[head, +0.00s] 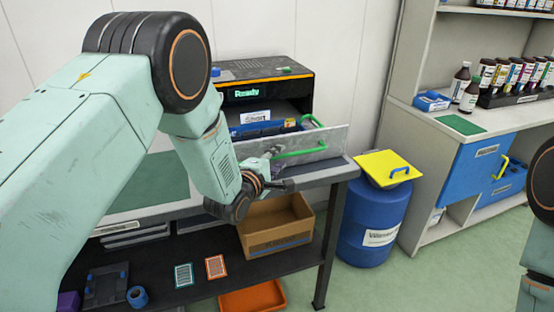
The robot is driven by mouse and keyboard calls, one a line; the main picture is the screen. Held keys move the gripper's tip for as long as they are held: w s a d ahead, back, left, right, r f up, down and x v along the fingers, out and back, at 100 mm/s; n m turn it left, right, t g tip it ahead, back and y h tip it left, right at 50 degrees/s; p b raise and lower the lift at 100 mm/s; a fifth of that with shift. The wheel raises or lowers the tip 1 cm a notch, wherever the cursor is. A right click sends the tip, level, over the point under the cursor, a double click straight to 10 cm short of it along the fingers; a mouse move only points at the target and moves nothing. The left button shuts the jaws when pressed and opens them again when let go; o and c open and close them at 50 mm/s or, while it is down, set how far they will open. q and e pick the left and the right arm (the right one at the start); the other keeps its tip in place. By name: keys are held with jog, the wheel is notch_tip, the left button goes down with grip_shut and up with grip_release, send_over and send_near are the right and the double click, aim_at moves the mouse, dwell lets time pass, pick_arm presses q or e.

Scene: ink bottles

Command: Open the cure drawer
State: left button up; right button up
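The cure drawer (330,140) is pulled out of the dark machine (265,72) on the bench. Its grey front panel carries a green handle (305,152), and blue contents show inside behind the panel. My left arm reaches in from the left, and its gripper (273,153) is at the left end of the green handle. The fingers are small and partly hidden by my wrist, so I cannot tell whether they are closed on the handle. Part of my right arm shows at the right edge; its gripper is out of view.
A cardboard box (275,243) sits on the shelf below the bench. Further right is a cabinet with blue drawers (478,165) and ink bottles (470,96). Green floor lies between.

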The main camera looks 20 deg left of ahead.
pick_arm(q)
jog(key=v, duration=1.2)
dwell(0.5)
